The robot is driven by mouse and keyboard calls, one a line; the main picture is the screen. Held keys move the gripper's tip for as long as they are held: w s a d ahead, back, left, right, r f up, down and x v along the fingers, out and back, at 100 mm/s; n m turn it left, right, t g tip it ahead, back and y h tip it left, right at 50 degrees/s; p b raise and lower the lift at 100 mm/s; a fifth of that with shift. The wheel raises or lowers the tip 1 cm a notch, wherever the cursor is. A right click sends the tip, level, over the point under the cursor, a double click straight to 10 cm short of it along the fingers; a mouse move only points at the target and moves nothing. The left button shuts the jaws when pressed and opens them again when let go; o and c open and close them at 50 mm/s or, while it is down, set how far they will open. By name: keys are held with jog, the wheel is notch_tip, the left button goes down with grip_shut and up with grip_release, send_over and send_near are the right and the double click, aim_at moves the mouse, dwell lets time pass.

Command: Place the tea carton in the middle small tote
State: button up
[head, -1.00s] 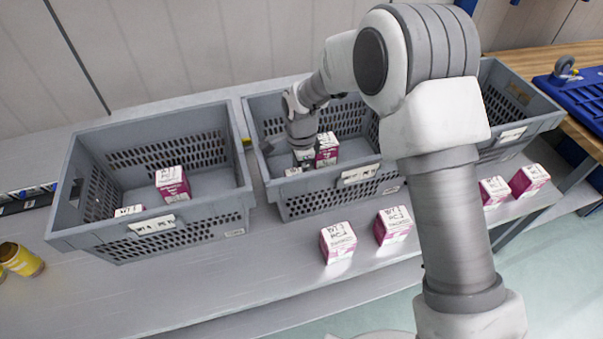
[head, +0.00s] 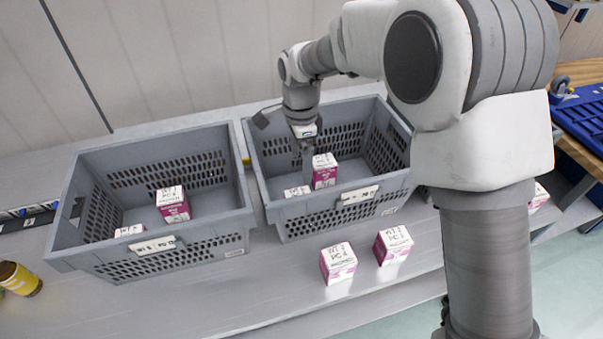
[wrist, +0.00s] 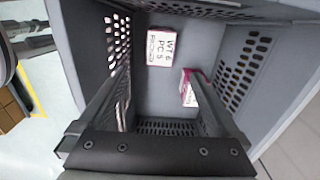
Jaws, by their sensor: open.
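The middle tote (head: 388,198) is a grey crate with slotted walls. Two white-and-magenta tea cartons are in it: one (head: 323,172) near the front wall, and one (head: 297,191) mostly hidden behind that wall. My gripper (head: 307,160) is over the middle tote, pointing down, close to the first carton. In the wrist view my gripper (wrist: 158,76) has its fingers wide apart with nothing between them. One carton (wrist: 165,48) lies ahead of the fingertips, and another (wrist: 189,88) is by the right finger, partly hidden. I cannot tell which carton the task means.
The left grey tote (head: 100,250) holds two cartons. Two cartons (head: 338,262) (head: 393,245) stand on the grey bench before the middle tote. My arm hides most of the right side.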

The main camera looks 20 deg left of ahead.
jog(key=shift+r, duration=0.3)
jog(key=s+d+r+n+t, duration=0.1)
jog(key=s+d+r+n, duration=0.1)
jog(key=d+r, duration=0.7)
jog(key=s+d+r+n+t, duration=0.1)
jog(key=d+r+n+t, duration=0.15)
jog(key=d+r, duration=0.65)
jog(key=s+d+f+n+t, duration=0.1)
jog(key=s+d+n, duration=0.4)
jog(key=s+d, duration=0.9)
jog(key=d+t, duration=0.1)
jog(key=d, duration=0.2)
jog(key=shift+s+d+f, duration=0.2)
jog(key=shift+f, duration=0.2)
